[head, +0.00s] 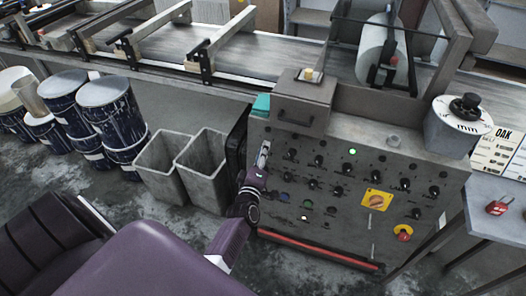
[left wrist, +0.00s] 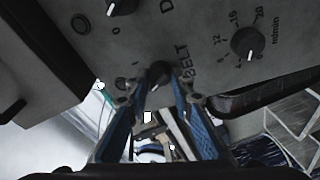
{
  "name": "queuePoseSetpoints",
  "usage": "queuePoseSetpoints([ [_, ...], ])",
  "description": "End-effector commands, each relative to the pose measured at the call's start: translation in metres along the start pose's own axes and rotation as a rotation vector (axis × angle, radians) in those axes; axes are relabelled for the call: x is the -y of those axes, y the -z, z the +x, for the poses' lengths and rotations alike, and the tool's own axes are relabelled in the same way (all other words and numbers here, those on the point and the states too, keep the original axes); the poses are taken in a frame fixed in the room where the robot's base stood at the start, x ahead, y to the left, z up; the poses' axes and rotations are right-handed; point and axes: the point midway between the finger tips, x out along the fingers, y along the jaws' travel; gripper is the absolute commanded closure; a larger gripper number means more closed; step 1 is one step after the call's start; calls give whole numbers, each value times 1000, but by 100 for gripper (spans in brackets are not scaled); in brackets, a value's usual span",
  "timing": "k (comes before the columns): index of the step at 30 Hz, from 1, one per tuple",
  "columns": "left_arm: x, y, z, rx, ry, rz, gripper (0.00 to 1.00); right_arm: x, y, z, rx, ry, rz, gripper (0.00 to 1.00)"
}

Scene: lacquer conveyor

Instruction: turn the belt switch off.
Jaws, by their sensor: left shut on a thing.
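The belt switch (left wrist: 159,71) is a small dark knob on the grey control panel (head: 331,225), beside the printed word BELT in the left wrist view. My left gripper (head: 265,150) is at the upper left of the panel face. In the left wrist view its two blue-padded fingers (left wrist: 156,84) are closed around the knob, one on each side. The fingers partly cover the knob, and I cannot clearly tell which way it points. In the head view the gripper hides the switch. My right gripper is in neither view.
A speed dial (left wrist: 249,43) sits close to the belt switch. Several dark knobs, a lit green lamp (head: 352,152) and a yellow-backed switch (head: 376,200) are on the panel. Grey bins (head: 203,170) stand left of it. The conveyor (head: 180,48) runs behind.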

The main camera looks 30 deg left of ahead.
Motion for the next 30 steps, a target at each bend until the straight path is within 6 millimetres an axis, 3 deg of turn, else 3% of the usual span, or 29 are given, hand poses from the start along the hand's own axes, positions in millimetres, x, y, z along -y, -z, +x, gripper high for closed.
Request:
queuePoseSetpoints([
  [5, 1, 0, 0, 0, 2, -3, 100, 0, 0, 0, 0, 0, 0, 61],
  [6, 1, 0, 0, 0, 2, -3, 77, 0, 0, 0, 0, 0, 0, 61],
  [11, 1, 0, 0, 0, 1, -2, 61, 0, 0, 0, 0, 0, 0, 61],
  [22, 1, -1, -6, 1, 2, -1, 61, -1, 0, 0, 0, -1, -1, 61],
  [30, 2, 0, -53, 0, 4, -2, 61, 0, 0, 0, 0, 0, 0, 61],
])
